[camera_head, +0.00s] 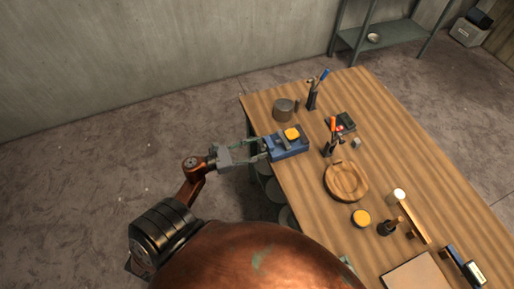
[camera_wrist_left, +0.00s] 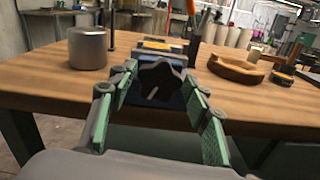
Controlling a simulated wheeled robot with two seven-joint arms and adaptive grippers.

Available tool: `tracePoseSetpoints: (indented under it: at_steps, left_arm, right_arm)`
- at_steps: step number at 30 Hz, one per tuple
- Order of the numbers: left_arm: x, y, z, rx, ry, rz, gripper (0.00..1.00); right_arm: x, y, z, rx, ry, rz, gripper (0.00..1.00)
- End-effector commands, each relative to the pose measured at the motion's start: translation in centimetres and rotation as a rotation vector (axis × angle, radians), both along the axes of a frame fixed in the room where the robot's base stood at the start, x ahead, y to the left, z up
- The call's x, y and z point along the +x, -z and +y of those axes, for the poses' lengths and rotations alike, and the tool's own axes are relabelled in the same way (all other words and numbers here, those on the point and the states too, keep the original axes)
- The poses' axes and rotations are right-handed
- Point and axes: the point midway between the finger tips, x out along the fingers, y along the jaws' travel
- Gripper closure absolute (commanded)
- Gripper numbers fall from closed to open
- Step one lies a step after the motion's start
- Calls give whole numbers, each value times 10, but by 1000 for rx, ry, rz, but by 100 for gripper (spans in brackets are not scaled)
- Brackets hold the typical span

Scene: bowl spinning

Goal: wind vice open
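The blue vice (camera_head: 287,147) sits at the left edge of the wooden table, with a yellow-orange piece (camera_head: 292,133) on top at its jaws. Its dark star-shaped knob (camera_wrist_left: 161,82) faces my left wrist camera. My left gripper (camera_head: 262,148) reaches in from the left at the table edge, level with the vice. In the left wrist view its green-padded fingers (camera_wrist_left: 157,92) are spread, one on each side of the knob. They look apart from it, though contact at the tips is hard to tell. My right gripper is not in view.
A grey cylinder (camera_head: 283,110) stands behind the vice. Clamp-like tools with blue (camera_head: 312,96) and orange (camera_head: 332,138) handles stand nearby. A wooden bowl (camera_head: 346,181) and a yellow-topped round tin (camera_head: 361,217) lie nearer. Open floor lies left of the table (camera_head: 400,150).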

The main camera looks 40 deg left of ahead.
Motion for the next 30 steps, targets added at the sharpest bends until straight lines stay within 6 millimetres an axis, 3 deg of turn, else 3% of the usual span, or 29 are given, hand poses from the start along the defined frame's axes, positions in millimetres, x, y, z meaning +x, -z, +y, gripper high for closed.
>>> tracePoseSetpoints:
  at_steps: [12,22,30]
  left_arm:
    - [0,0,0,0,1,0,85]
    - [0,0,0,-40,2,22,86]
    - [0,0,0,-192,2,102,86]
  right_arm:
    - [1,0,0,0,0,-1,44]
    - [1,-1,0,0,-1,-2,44]
    - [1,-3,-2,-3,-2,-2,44]
